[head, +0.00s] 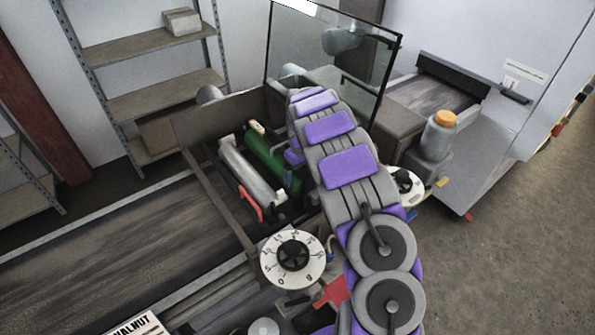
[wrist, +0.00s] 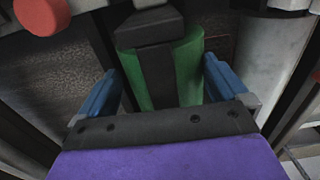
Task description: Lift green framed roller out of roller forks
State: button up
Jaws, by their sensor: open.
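The green roller (head: 265,155) lies in the open machine bay, beside a silver roller (head: 245,172). In the wrist view the green roller (wrist: 190,65) runs up the middle, with a dark frame bar (wrist: 156,70) in front of it. My gripper (wrist: 160,68) is open, with one blue finger to each side of the green roller and the bar. I cannot tell whether the fingers touch them. The roller forks are not clearly distinguishable.
A white numbered dial (head: 293,259) is in front of the bay, and a glass guard (head: 335,60) stands behind. A jar with an orange lid (head: 439,137) is to the right. A conveyor belt (head: 110,240) extends left.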

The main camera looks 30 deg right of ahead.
jog(key=shift+d+r, duration=0.1)
jog(key=shift+d, duration=0.25)
jog(key=shift+r, duration=0.1)
jog(key=shift+c, duration=0.8)
jog(key=shift+a+r, duration=0.15)
jog(key=shift+a, duration=0.7)
jog(key=c, duration=0.4)
jog(key=shift+c, duration=1.1)
jog(key=shift+d, duration=0.3)
jog(key=c, duration=0.4)
jog(key=shift+a, duration=0.1)
jog(key=c, duration=0.5)
jog(key=o, duration=1.3)
jog(key=c, duration=0.6)
